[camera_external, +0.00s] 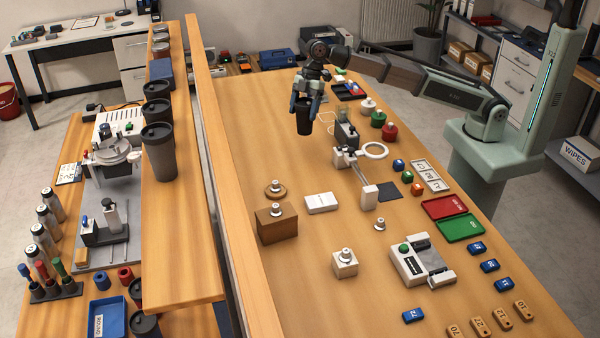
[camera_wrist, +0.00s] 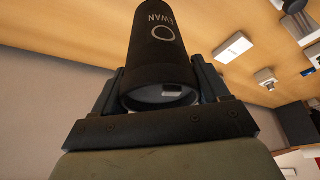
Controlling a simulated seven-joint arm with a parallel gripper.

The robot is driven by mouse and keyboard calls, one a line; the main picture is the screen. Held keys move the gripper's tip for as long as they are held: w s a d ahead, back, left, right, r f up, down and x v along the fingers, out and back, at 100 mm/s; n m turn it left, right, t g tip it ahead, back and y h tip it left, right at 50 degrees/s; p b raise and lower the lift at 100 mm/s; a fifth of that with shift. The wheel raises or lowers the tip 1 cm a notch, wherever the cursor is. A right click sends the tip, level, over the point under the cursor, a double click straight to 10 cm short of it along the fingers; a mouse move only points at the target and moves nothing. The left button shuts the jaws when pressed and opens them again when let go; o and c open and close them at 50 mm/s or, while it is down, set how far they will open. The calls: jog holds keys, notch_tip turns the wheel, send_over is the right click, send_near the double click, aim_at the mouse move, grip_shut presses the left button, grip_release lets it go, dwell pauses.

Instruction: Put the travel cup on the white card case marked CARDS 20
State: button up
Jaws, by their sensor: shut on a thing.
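The dark travel cup (camera_external: 304,122) is between the fingers of my gripper (camera_external: 306,100), which is shut on it. The cup is held roughly upright above the far part of the table. In the wrist view the cup (camera_wrist: 160,45) fills the middle, with a pale name and a ring mark on its side. The white card case (camera_external: 322,203) lies flat on the table, nearer the camera than the cup and apart from it. Its lettering is too small to read. A white box that looks like the case shows in the wrist view (camera_wrist: 233,47).
A wooden block (camera_external: 276,224) with a metal weight on it stands left of the case.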

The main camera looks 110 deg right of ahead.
jog(key=a+r+n+g+y, duration=0.1)
jog(key=a+r+n, duration=0.15)
jog(key=a, duration=2.55)
jog(key=shift+w+d+f+m+t+h, duration=0.35)
jog(key=shift+f+m, duration=0.65)
jog(key=shift+f, duration=0.65)
jog(key=shift+w+d+f+m+t+h, duration=0.25)
jog(key=shift+w+f+m, duration=0.55)
jog(key=shift+f, duration=0.9)
jog(key=shift+w+d+f+m+t+h, duration=0.15)
jog(key=shift+w+f+m+t+h, duration=0.2)
jog(key=shift+f+m, duration=1.05)
jog(key=shift+s+f+n, duration=0.1)
jog(key=shift+f+n, duration=0.15)
jog(key=shift+f, duration=0.05)
jog(key=shift+o, duration=1.4)
jog(key=o, duration=0.4)
jog(key=shift+o, duration=0.2)
jog(key=v, duration=1.2)
